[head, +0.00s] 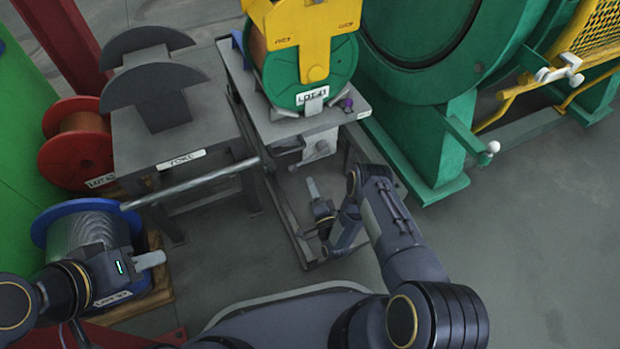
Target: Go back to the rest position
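My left gripper (150,260) is at the lower left, in front of the blue-flanged spool of grey wire. Its grey fingers overlap in this view, so I cannot see a gap, and nothing shows held in them. My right gripper (313,190) is near the middle, low beside the cart with the green spool. Its fingers point up the picture and also overlap, and no object shows in them. My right arm comes in from the lower right and bends at the elbow.
A blue-flanged spool (90,230) and a red spool (78,143) stand at left beside a grey table (170,135). A green spool (312,75) under a yellow bracket (314,35) sits on the cart (262,130). The green machine (430,150) stands right. Floor at lower right is clear.

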